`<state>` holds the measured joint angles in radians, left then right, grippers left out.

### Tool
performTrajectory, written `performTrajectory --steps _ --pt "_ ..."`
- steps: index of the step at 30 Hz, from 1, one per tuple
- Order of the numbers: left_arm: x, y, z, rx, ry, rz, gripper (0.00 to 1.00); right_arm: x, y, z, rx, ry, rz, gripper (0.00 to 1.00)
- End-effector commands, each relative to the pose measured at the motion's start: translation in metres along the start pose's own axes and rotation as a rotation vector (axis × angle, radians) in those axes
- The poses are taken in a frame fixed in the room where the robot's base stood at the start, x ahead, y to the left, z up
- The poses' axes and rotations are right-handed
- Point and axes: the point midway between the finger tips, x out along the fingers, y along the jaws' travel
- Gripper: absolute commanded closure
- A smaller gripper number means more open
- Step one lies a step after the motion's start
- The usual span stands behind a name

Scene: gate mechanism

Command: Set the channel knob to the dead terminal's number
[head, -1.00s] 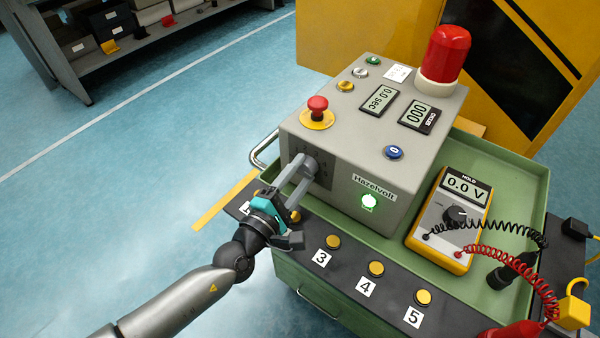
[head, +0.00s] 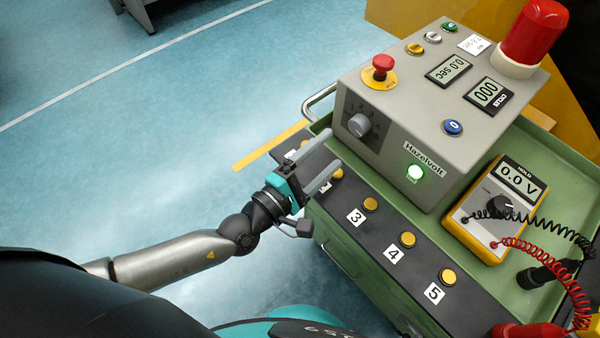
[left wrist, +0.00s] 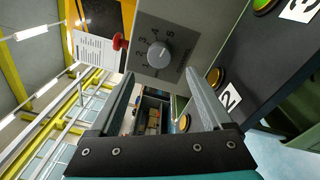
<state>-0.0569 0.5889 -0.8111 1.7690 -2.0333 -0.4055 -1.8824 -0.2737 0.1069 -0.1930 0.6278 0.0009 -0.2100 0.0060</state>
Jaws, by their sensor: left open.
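The channel knob (head: 359,124) is a grey dial on the dark numbered plate of the grey Hazelvolt box (head: 400,150). It also shows in the left wrist view (left wrist: 158,54), beyond the fingertips; its exact setting is hard to read. My left gripper (head: 332,149) is open and empty, in front of and apart from the knob. Yellow terminals, among them 3 (head: 370,204), 4 (head: 407,239) and 5 (head: 447,276), line the dark strip; my gripper partly covers the lower-numbered end. The yellow multimeter (head: 490,215) reads 0.0 V. My right gripper is not in view.
A red emergency button (head: 382,67), a red beacon (head: 533,35) and displays top the box. A lit green lamp (head: 415,172) is on its front. Coiled red (head: 560,262) and black leads lie at right. A metal handle (head: 312,103) projects left; open floor lies beyond.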

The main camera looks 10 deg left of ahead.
Motion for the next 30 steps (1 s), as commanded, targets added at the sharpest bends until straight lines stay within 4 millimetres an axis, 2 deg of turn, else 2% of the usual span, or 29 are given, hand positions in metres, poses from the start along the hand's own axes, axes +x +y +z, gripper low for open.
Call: performTrajectory --steps 1,6,12,17,30 --pt "-0.013 -0.001 0.000 0.001 0.000 -0.005 0.17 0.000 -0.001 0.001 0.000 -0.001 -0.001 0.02" --pt "-0.047 -0.001 0.000 0.001 0.000 -0.004 0.17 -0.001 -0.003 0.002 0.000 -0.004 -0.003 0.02" --pt "-0.071 0.000 0.000 0.001 0.000 -0.001 0.17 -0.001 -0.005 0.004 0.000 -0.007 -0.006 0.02" --pt "-0.076 0.000 0.000 0.000 0.000 0.001 0.17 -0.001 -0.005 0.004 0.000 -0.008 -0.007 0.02" --pt "-0.076 0.000 0.000 0.000 0.000 0.002 0.17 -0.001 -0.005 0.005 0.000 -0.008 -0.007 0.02"
